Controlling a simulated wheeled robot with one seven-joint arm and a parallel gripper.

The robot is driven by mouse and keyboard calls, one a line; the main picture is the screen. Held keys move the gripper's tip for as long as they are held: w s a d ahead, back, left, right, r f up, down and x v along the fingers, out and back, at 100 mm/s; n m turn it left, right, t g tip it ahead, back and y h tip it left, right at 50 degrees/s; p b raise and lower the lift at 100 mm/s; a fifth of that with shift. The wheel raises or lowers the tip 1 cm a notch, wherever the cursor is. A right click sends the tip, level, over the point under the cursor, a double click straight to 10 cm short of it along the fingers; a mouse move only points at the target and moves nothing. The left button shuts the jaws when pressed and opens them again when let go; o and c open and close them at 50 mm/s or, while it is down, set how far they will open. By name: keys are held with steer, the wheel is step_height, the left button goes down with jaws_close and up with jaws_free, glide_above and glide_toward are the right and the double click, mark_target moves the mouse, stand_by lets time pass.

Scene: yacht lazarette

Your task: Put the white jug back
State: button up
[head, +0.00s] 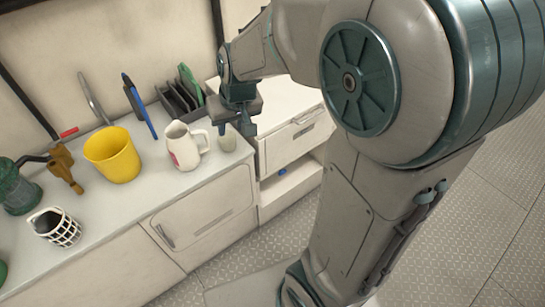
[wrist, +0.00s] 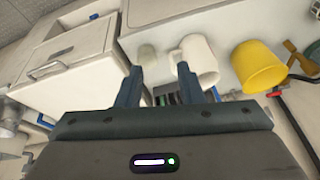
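The white jug (head: 181,150) stands upright on the counter, with a red mark on its side and its handle towards the right. It also shows in the wrist view (wrist: 202,58), beyond my right-hand finger. My gripper (head: 236,126) is above the counter's right end, to the right of the jug. In the wrist view, my gripper's two fingers (wrist: 157,82) are apart with nothing held between them. The gap between gripper and jug is hard to judge.
A pale cup (head: 227,139) stands near the counter's right end, close below my gripper. A yellow bucket (head: 113,155) stands left of the jug. A dark rack (head: 180,99) is behind. A white drawer unit (head: 295,141) stands at right, with an open lower compartment holding something blue.

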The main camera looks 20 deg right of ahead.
steer(key=s+d+r, duration=0.1)
steer(key=s+d, duration=0.1)
steer(key=s, duration=0.6)
steer(key=s+d+r+m+h, duration=0.1)
steer(key=s+d, duration=0.1)
steer(key=s, duration=0.5)
steer(key=shift+s+d+r+g, duration=0.25)
steer(key=shift+s+r+g, duration=0.1)
steer(key=shift+g, duration=0.05)
steer(key=shift+a, duration=0.1)
